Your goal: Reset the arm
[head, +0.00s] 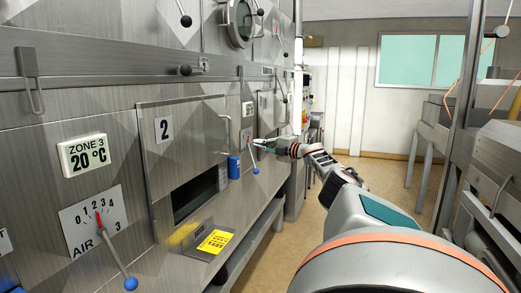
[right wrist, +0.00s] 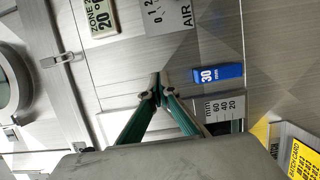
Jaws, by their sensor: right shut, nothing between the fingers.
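My right arm reaches from the lower right of the head view along the dryer's metal front. My right gripper (head: 262,145) is at its far end, close to the panel beyond the door marked 2. In the right wrist view the green fingers of the right gripper (right wrist: 159,88) meet at their tips. They are shut and empty, with the panel behind them. Whether the tips touch the panel I cannot tell. My left gripper is not in view.
A blue block (head: 234,168) and a lever (head: 249,150) sit on the panel near the gripper. A blue 30 mm tag (right wrist: 218,74) shows in the wrist view. A yellow card (head: 215,241) lies below door 2. Steel equipment (head: 488,160) stands right; floor between is clear.

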